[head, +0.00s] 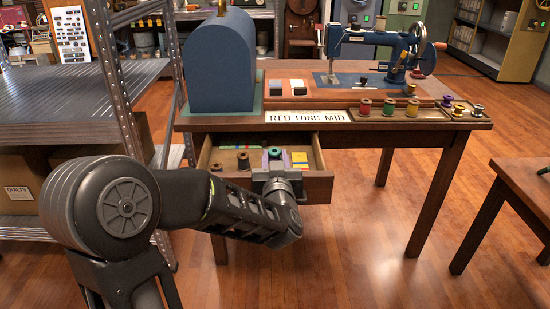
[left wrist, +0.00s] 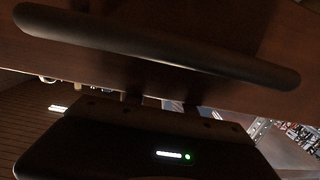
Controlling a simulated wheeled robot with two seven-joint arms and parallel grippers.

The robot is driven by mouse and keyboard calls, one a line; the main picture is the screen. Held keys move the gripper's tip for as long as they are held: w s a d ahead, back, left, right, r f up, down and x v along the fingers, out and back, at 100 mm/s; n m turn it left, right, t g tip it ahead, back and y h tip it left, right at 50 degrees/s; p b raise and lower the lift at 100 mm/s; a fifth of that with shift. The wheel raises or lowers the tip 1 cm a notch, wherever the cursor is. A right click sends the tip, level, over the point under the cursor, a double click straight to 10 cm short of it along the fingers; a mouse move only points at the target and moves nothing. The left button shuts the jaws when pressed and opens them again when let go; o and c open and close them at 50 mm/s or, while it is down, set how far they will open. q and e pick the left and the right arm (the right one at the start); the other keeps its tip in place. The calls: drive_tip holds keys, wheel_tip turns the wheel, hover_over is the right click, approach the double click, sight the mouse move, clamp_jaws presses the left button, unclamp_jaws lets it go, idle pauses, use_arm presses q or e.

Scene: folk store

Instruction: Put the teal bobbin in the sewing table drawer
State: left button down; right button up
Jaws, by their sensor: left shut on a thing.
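The sewing table drawer (head: 318,186) is pulled open below the left part of the table. My left gripper (head: 274,161) reaches over the drawer front, with its fingers inside the drawer. It is shut on the teal bobbin (head: 274,151), whose top shows between the fingers. Whether the bobbin touches the drawer floor cannot be told. In the left wrist view, the drawer's long dark handle (left wrist: 160,48) crosses the picture above my gripper body; the fingertips and the bobbin are hidden there. My right gripper is out of view.
Dark bobbins (head: 216,167) and coloured cards (head: 299,159) lie in the drawer. Above stand a blue domed case (head: 220,65), a sewing machine (head: 375,45) and a tray (head: 430,115) with several spools. A metal shelf (head: 80,100) is left; another table (head: 525,180) is right.

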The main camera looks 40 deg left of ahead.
use_arm(q)
drive_tip(key=shift+f, duration=0.2)
drive_tip(key=c, duration=1)
unclamp_jaws()
drive_tip(key=shift+r+p, duration=0.4)
drive_tip(key=shift+r, duration=0.05)
drive_tip(key=shift+s+d+r, duration=0.15)
drive_tip(key=shift+s+r, duration=0.05)
drive_tip(key=shift+s, duration=0.05)
drive_tip(key=p+v, duration=0.1)
drive_tip(key=v, duration=0.4)
drive_tip(key=shift+r+p, duration=0.1)
drive_tip(key=shift+p, duration=0.2)
drive_tip(key=b+v, duration=0.6)
drive_tip(key=b, duration=0.3)
drive_tip(key=shift+s+d+b, duration=0.1)
drive_tip(key=shift+d+b, duration=0.05)
drive_tip(key=shift+b, duration=0.2)
